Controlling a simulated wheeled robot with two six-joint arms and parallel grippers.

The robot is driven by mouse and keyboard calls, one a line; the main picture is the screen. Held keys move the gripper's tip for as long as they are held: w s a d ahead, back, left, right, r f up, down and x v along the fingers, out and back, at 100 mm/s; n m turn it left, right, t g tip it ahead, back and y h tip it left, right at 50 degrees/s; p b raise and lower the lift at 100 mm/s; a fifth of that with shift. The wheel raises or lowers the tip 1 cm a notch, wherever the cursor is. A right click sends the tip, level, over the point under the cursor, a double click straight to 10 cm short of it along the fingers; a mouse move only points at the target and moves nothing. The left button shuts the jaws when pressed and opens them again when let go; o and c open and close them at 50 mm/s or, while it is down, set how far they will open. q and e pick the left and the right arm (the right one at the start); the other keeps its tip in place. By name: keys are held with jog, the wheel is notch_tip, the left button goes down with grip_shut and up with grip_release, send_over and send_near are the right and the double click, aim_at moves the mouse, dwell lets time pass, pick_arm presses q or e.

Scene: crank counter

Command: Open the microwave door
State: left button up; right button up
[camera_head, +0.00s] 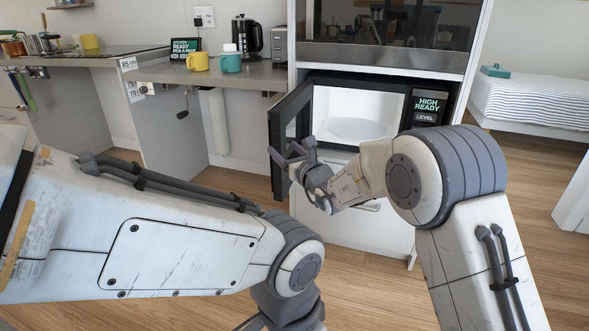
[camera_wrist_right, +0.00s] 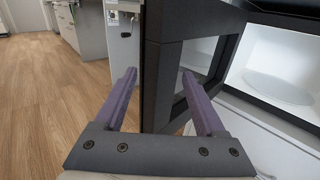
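The microwave (camera_head: 318,82) sits in a white cabinet, and its dark-framed door (camera_head: 277,145) stands swung wide out to the left. Its white inside and round plate (camera_head: 358,130) are visible. The door's edge also fills the middle of the right wrist view (camera_wrist_right: 160,50). My right gripper (camera_head: 285,153) is beside the door, on the side facing the opening. Its purple fingers (camera_wrist_right: 160,76) are spread apart, and the door's edge shows between them; I cannot tell whether they touch it. My left arm crosses the lower left, and its gripper is out of view.
A counter (camera_head: 262,76) at the left holds a yellow mug (camera_head: 197,62), a teal mug (camera_head: 231,64) and a black kettle (camera_head: 247,38). A crank (camera_head: 183,103) hangs on its front panel. Wooden floor is clear around the cabinet. A bed (camera_head: 530,98) stands at the right.

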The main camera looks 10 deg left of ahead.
jog(key=v, duration=0.4)
jog(key=shift+s+d+r+b, duration=0.15)
jog(key=shift+d+b, duration=0.15)
jog(key=shift+d, duration=0.2)
